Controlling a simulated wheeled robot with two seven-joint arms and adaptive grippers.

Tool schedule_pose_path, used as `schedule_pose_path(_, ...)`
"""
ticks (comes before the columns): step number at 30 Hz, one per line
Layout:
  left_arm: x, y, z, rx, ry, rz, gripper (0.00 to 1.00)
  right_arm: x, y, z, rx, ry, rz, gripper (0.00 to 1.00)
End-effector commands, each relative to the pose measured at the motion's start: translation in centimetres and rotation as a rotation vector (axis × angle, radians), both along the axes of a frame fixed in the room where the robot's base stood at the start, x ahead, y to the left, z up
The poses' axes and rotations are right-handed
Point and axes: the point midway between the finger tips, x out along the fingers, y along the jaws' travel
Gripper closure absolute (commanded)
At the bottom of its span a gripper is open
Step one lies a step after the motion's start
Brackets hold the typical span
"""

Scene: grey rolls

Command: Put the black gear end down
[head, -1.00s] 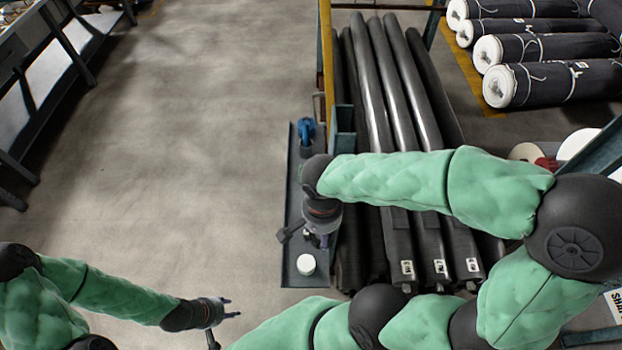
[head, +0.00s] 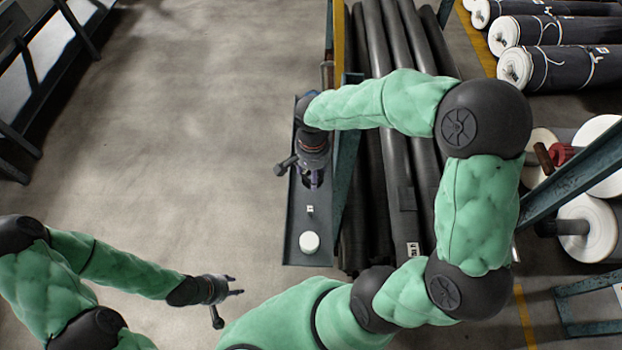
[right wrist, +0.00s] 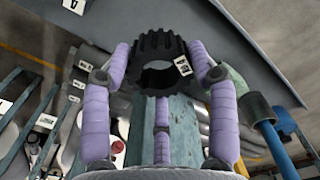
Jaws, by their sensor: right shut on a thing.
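The black gear (right wrist: 155,44) shows in the right wrist view as a toothed ring with a white label, its hole facing that camera. My right gripper (right wrist: 160,52) is shut on it, with purple fingers on both sides. In the head view my right gripper (head: 312,182) points down over the narrow grey shelf (head: 297,228), and the gear is hidden there. I cannot tell whether the gear touches the shelf. My left gripper (head: 234,287) is open and empty, low over the floor.
A white round thing (head: 309,242) sits at the shelf's near end. A blue-handled thing (right wrist: 263,112) is near the gripper in the wrist view. A blue-grey post and long dark rolls (head: 385,120) lie right of the shelf. Open floor (head: 190,130) is on the left.

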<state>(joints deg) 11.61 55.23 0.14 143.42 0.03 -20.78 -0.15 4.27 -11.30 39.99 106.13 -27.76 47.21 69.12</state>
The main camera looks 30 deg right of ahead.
Motion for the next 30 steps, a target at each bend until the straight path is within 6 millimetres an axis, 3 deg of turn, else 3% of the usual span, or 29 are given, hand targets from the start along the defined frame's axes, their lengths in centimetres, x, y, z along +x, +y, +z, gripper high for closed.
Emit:
schedule_pose_path(7,0.0,0.0,-0.5,0.000,0.000,0.000,0.60,1.0,-0.2,-1.1,0.000,-0.003,0.000,1.00)
schedule_pose_path(15,0.0,0.0,-1.7,0.000,0.000,0.000,0.60,1.3,-0.3,-4.5,0.001,-0.001,0.001,1.00)
schedule_pose_path(21,0.0,0.0,-1.6,0.000,0.000,0.000,0.60,1.3,-0.3,-4.4,0.000,-0.002,0.001,1.00)
schedule_pose_path(22,0.0,0.0,-1.6,0.000,0.000,0.000,0.60,1.2,-0.2,-4.5,0.001,0.000,0.001,0.35)
schedule_pose_path(24,0.0,0.0,-1.6,0.000,0.000,0.000,0.60,1.2,-0.2,-4.5,0.001,-0.001,0.001,0.17)
schedule_pose_path(30,0.0,0.0,-1.6,0.000,0.000,0.000,0.60,1.2,-0.2,-4.5,0.001,-0.001,0.001,0.17)
